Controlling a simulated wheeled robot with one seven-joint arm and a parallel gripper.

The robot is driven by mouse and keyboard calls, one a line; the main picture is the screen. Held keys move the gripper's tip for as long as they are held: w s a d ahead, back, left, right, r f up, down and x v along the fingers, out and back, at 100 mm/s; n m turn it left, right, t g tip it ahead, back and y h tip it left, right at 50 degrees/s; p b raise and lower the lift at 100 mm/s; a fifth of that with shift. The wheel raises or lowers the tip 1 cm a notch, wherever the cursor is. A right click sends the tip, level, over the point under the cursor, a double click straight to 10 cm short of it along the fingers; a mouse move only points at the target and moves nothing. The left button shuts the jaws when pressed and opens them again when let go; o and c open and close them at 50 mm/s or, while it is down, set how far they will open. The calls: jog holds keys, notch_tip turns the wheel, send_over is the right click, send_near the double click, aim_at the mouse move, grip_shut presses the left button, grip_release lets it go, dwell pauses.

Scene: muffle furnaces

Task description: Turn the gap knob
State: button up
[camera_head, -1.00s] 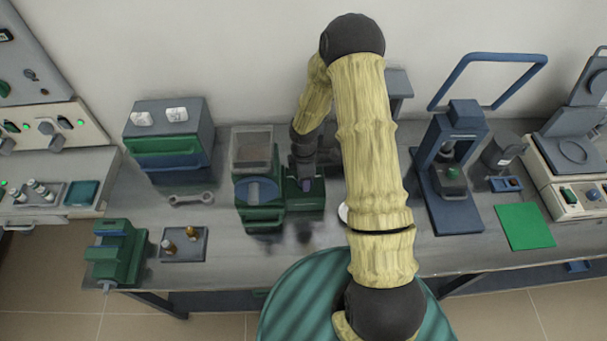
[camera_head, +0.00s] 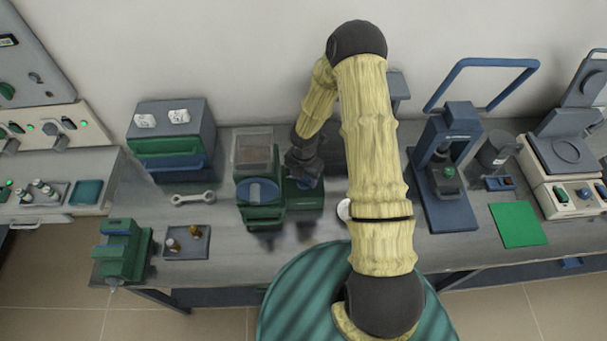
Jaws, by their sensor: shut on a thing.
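A green machine (camera_head: 260,214) with a clear-sided hopper (camera_head: 253,153) and a blue round front stands on the bench left of my arm. A lower green box (camera_head: 305,205) adjoins it on the right. My gripper (camera_head: 307,180) reaches down from behind my arm onto the top of this box. It is shut on a small bluish knob (camera_head: 309,184), which appears to be the gap knob. The gripper body hides most of the knob, so its angle cannot be read.
A wrench (camera_head: 193,198) and a small plate with brass pieces (camera_head: 187,243) lie to the left, near a green vise-like device (camera_head: 122,252). A blue press (camera_head: 447,180) and a green mat (camera_head: 517,224) are to the right. My forearm crosses the middle.

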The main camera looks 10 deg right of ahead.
aim_at(304, 179)
jog(key=shift+w+n, duration=0.15)
jog(key=shift+n, duration=0.25)
jog(key=o, duration=1)
notch_tip(304, 179, up, 18)
jog(key=shift+f+b, duration=0.25)
jog(key=shift+b, duration=0.25)
